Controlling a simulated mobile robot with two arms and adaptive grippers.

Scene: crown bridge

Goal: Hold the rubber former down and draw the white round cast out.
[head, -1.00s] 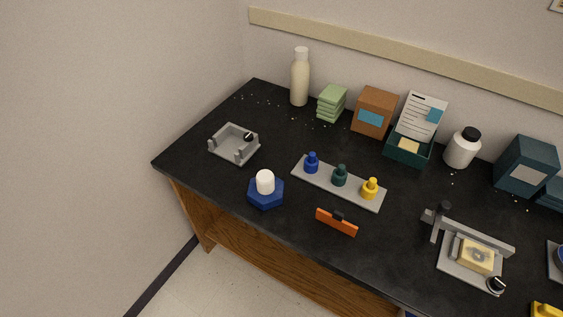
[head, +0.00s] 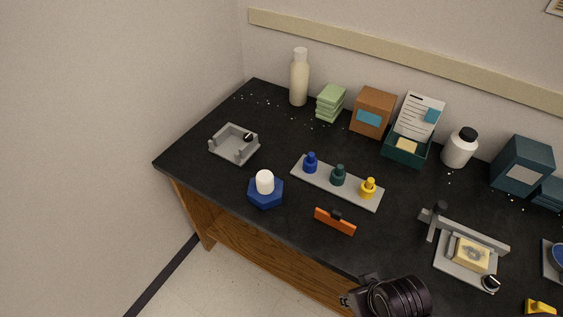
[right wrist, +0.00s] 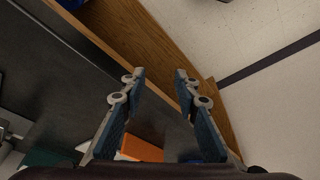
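The blue hexagonal rubber former (head: 266,197) stands near the front edge of the black bench, left of centre. The white round cast (head: 265,180) stands upright in its middle, with its rounded top above the rim. My right gripper has come in at the bottom of the head view (head: 352,296), in front of the bench edge, to the right of and apart from the former. In the right wrist view its two fingers (right wrist: 159,82) are spread with nothing between the tips. My left gripper is not in view.
A grey open tray (head: 232,151) is at the left. A clamp fixture (head: 466,266) stands at the right.

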